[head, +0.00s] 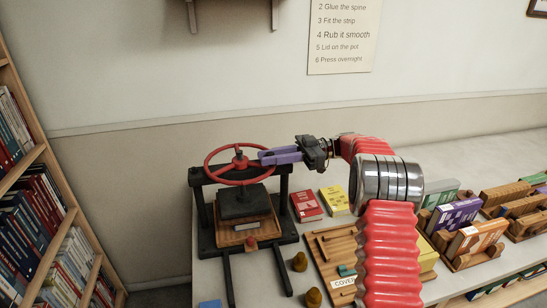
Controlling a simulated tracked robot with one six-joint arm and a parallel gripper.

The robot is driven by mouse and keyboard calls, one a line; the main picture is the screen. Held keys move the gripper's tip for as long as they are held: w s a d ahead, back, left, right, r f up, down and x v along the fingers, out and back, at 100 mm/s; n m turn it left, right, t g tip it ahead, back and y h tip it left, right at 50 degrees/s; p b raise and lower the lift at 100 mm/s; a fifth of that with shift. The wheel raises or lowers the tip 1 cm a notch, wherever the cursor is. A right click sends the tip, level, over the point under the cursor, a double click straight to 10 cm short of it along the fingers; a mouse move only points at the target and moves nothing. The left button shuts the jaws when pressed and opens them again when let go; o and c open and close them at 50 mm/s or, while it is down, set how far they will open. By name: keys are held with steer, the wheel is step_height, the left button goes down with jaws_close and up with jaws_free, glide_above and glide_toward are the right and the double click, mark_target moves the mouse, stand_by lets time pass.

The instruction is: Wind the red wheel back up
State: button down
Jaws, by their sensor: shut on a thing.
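The red wheel (237,147) sits level on top of a black book press (284,193) on the table. My gripper (265,157) reaches in from the right. Its purple fingers are shut on the wheel's right side; the exact contact is partly hidden by the fingers. Under the wheel, the press's dark block (243,203) sits low, on or just above a book (246,225) on a wooden board (231,239). Whether the block touches the book is hard to tell.
A red book (306,204) and a yellow book (335,200) lie right of the press. A wooden tray (322,268) and two brown knobs (299,262) are in front. Wooden racks with books (455,213) fill the right. A bookshelf (45,180) stands at the left.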

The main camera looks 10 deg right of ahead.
steer(key=c, duration=1.6)
jaws_free()
steer(key=shift+a, duration=0.1)
steer(key=shift+s, duration=0.1)
step_height(320, 180, up, 10)
steer(key=shift+f, duration=0.1)
steer(key=shift+c, duration=0.4)
